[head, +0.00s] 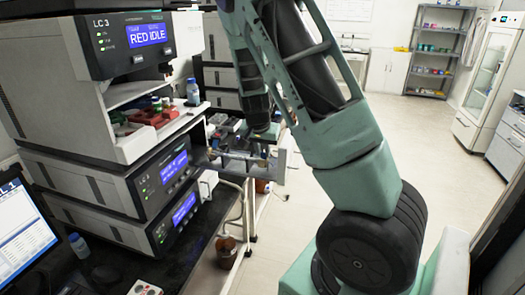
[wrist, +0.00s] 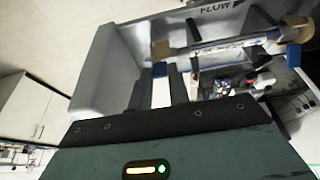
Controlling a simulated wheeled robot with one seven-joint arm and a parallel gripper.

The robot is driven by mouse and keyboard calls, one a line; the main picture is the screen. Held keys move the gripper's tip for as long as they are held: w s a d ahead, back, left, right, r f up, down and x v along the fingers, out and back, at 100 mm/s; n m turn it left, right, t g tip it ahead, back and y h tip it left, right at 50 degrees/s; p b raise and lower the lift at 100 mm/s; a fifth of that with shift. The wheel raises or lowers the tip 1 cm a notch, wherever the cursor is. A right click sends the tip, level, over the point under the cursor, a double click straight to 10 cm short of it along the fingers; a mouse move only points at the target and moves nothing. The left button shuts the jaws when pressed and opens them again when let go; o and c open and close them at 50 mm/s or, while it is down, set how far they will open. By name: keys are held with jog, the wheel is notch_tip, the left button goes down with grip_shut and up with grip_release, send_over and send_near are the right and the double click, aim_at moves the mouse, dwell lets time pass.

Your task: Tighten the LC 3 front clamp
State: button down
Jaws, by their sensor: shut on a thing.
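The LC 3 stack (head: 120,45) stands at the left in the head view, its display reading TEAM RED IDLE. A column holder (head: 215,162) sticks out from its right side. My gripper (wrist: 160,82) is shut on the clamp at this left end; the fingertips partly hide the contact. How tight the clamp is cannot be seen.
A grey wall (wrist: 95,70) of the holder rises left of my fingers. A blue-capped bottle (head: 193,92) and a red rack (head: 150,116) stand on the stack's shelf. A brown bottle (head: 226,250) hangs low beside the bench. The floor at the right is clear.

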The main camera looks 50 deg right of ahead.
jog(key=d+y, duration=0.1)
jog(key=g+y+p, duration=0.1)
jog(key=w+d+y, duration=0.1)
jog(key=y, duration=0.1)
jog(key=shift+d+r, duration=0.3)
jog(key=shift+r, duration=0.05)
jog(key=shift+w+d+f+g+y+p, duration=0.15)
jog(key=shift+d+g+y+p, duration=0.15)
jog(key=shift+y+p, duration=0.2)
jog(key=shift+w+d+r+g+y+p, duration=0.1)
jog(key=shift+d+g+y+p, duration=0.15)
jog(key=shift+y+p, duration=0.25)
jog(key=shift+w+d+f+g+y+p, duration=0.25)
jog(key=shift+d+g+y+p, duration=0.25)
jog(key=shift+y, duration=0.4)
jog(key=shift+a+f, duration=0.1)
jog(key=c, duration=1.3)
grip_release()
